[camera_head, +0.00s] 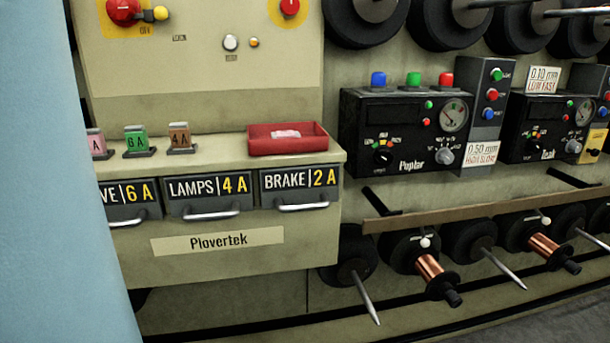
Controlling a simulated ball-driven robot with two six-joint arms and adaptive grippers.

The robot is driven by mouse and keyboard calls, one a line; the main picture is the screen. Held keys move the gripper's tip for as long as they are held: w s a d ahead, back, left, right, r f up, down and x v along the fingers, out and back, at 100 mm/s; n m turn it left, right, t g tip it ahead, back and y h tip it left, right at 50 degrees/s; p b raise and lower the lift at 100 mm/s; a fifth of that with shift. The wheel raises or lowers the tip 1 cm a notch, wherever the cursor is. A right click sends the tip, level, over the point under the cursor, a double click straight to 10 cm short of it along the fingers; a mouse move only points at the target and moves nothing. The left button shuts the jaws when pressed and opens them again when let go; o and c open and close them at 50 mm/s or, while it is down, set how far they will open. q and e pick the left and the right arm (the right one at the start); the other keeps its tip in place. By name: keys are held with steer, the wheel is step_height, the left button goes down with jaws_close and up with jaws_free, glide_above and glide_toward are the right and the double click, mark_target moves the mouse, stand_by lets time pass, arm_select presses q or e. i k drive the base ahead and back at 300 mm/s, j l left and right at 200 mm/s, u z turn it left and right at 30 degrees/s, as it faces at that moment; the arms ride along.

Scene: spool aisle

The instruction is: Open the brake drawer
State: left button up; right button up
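The brake drawer (299,187) is a dark drawer front lettered "BRAKE 2 A", at the right end of a row of drawers in the beige cabinet. It sits flush with its neighbour and looks closed. Its curved silver handle (303,207) runs along the lower edge of the front. Neither of my grippers shows in the head view, and nothing touches the drawer or its handle.
The lamps drawer (209,195) and a partly hidden 6 A drawer (131,203) are to the left. A red tray (288,139) and several fuse cards stand on the ledge above. A black control box (405,132) and spindles (430,267) are to the right. A pale blue surface (55,180) covers the left edge.

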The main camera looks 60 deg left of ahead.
mark_target(311, 187)
steer(key=u, duration=1.7)
